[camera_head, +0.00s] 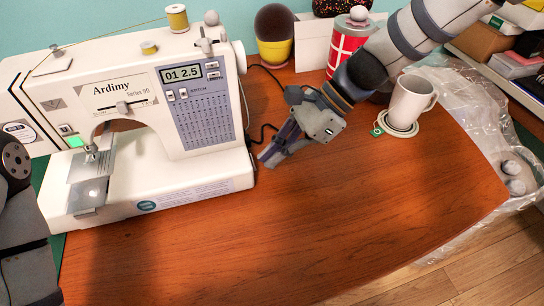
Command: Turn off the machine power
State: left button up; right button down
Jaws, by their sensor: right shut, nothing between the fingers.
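The white sewing machine (160,100) stands on the left of the table, marked "Ardimy Series 90". Its display (182,72) reads "01 2.5", and a green light (76,141) glows by the needle. The machine's right end face is turned mostly away, and I cannot make out a power switch. My right gripper (269,157) comes in from the upper right, shut and empty, its fingertips pointing down-left. It appears just right of the machine's base; I cannot tell whether it touches. Part of my left arm shows at the left edge, but its gripper is out of view.
A dark cable (262,134) runs behind my right gripper. At the back stand a yellow pot (275,52) and a red-and-white container (345,42). A white mug (410,102) sits on a coaster at the right. The table's (350,220) front and middle are clear.

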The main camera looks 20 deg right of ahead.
jog(key=v, duration=1.1)
jog(key=shift+d, duration=0.1)
